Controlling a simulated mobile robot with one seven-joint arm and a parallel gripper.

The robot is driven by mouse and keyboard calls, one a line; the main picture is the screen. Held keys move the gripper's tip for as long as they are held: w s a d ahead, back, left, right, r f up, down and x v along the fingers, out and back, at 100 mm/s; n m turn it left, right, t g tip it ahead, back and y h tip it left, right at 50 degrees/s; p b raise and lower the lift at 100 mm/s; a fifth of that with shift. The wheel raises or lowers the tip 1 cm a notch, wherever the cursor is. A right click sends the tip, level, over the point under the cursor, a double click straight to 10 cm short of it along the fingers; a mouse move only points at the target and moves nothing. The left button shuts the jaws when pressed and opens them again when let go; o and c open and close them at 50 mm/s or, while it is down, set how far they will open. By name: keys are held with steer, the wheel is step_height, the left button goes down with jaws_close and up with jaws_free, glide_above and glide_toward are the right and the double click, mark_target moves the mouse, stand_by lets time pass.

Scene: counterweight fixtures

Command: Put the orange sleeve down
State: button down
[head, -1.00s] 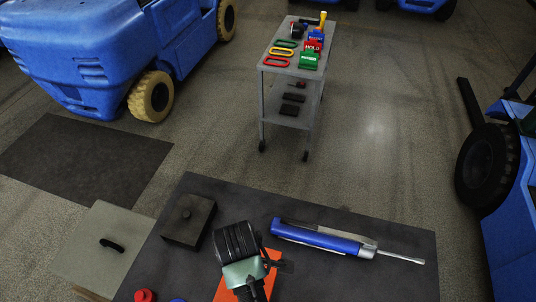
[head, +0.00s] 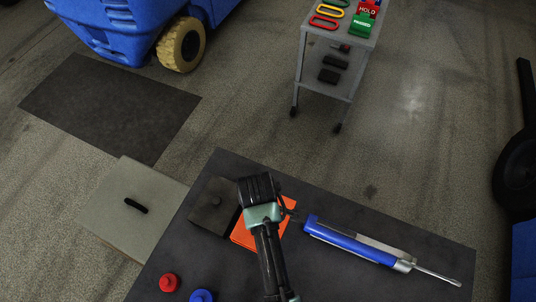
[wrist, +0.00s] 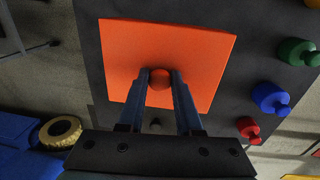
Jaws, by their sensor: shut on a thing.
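The orange sleeve (head: 244,238) shows as a flat orange square with a round knob, over the dark table (head: 400,285) in the head view. It fills the upper middle of the wrist view (wrist: 205,45). My gripper (wrist: 160,77) is shut on its knob, one finger on each side. In the head view my gripper (head: 262,205) covers much of the sleeve. The sleeve's left edge is close beside a dark square block with a knob (head: 210,205). I cannot tell whether the sleeve touches the table or hangs just above it.
A blue tool with a metal rod (head: 350,243) lies right of the sleeve. Red (head: 168,283) and blue (head: 201,297) knobbed pieces stand at the front left; a green one (wrist: 297,51) shows in the wrist view. A pale panel with a black handle (head: 130,210) lies beyond the left edge.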

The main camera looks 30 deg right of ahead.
steer(key=shift+w+f, duration=0.15)
steer(key=shift+f, duration=2.8)
steer(key=shift+f, duration=0.15)
steer(key=c, duration=0.6)
jaws_free()
